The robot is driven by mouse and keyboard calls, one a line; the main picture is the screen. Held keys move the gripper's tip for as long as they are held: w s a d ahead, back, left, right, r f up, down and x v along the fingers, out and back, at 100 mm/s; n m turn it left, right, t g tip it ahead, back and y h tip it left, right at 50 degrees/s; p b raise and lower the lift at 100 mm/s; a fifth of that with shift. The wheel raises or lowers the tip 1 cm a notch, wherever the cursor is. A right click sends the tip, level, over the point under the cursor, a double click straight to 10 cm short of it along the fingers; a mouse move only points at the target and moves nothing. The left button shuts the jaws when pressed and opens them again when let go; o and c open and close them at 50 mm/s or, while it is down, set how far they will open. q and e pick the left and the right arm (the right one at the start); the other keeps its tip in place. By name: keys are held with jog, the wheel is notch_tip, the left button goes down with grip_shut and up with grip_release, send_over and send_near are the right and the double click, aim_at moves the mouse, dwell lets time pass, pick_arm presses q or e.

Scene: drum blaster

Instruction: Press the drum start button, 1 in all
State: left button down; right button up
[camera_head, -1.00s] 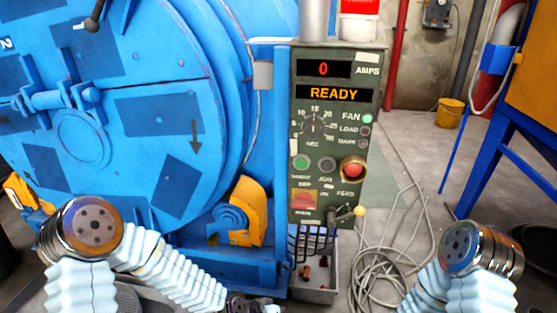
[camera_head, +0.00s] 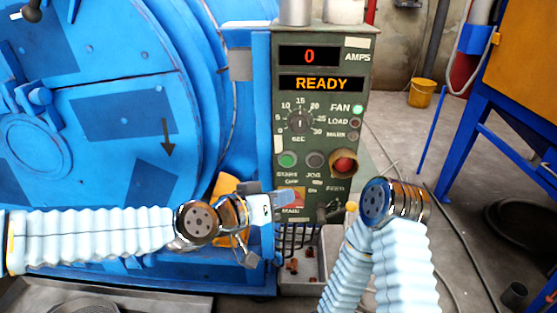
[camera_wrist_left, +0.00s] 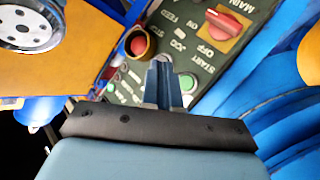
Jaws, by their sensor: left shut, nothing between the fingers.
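The green START button (camera_head: 287,160) is on the dark green control panel (camera_head: 335,120), left of the dark JOG button (camera_head: 315,159) and the large red button (camera_head: 344,163). The panel's display reads READY, with 0 above it at AMPS. My left gripper (camera_head: 285,198) is shut and empty, in front of the lower panel and below the START button. In the left wrist view its fingers (camera_wrist_left: 162,85) point at the panel, with the green button (camera_wrist_left: 187,83) just right of them. They look apart from it. My right gripper is not visible; my right arm is at the lower right.
The blue drum machine (camera_head: 110,110) with an arrow fills the left. A red MAIN switch (camera_head: 293,197) is partly behind my left gripper. A grey bin (camera_head: 305,265) is below the panel. A yellow bucket (camera_head: 421,93) and a blue stand (camera_head: 475,120) are at the right.

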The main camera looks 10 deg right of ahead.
aim_at(287, 161)
pick_arm(q)
jog(key=shift+w, duration=0.1)
jog(key=w+p, duration=0.1)
jog(key=w, duration=0.1)
jog(key=w+d+p, duration=0.1)
jog(key=w, duration=0.2)
jog(key=w+d+p, duration=0.1)
jog(key=w, duration=0.2)
jog(key=shift+w+d, duration=0.15)
jog(key=shift+d, duration=0.1)
jog(key=shift+w, duration=0.1)
dwell(2.0)
jog(key=shift+w+d, duration=0.1)
jog(key=shift+w, duration=0.2)
